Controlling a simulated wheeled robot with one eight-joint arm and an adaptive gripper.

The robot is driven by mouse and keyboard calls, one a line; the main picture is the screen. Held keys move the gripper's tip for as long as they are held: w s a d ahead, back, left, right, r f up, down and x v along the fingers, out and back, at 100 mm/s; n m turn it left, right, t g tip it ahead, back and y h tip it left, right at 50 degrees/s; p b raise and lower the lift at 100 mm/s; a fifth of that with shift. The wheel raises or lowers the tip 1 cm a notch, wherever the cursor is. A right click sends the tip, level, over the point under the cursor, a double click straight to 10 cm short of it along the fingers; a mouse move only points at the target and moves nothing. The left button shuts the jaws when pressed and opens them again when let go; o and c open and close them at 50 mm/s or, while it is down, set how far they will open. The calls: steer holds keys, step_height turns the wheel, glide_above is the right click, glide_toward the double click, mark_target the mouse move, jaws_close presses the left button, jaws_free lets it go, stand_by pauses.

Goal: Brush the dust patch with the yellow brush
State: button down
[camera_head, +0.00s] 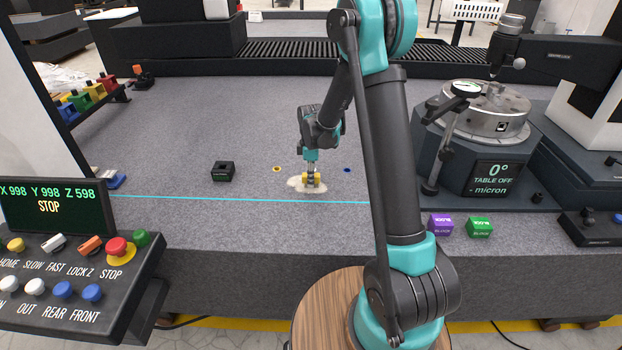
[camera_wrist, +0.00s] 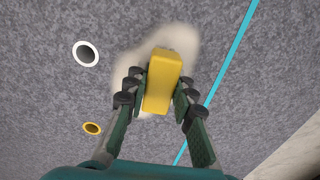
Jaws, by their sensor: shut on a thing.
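My gripper (camera_head: 311,172) is shut on the yellow brush (camera_wrist: 163,78). The brush also shows in the head view (camera_head: 312,181), low over the granite bed. The dust patch (camera_wrist: 188,38) is a pale beige smear on the grey granite, around and under the brush. In the wrist view the two fingers (camera_wrist: 155,102) press the brush from both sides. The brush's underside is hidden, so I cannot tell whether it touches the dust.
A cyan line (camera_head: 220,198) crosses the granite just in front of the patch. A yellow-ringed hole (camera_head: 277,169) and a blue-ringed hole (camera_head: 347,170) lie nearby. A black block (camera_head: 223,171) stands left. Purple (camera_head: 440,224) and green (camera_head: 480,227) blocks and a rotary table (camera_head: 486,123) stand right.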

steer(key=shift+w+f, duration=0.1)
steer(key=shift+w, duration=0.65)
steer(key=shift+s, duration=1.2)
steer(key=shift+r, duration=0.95)
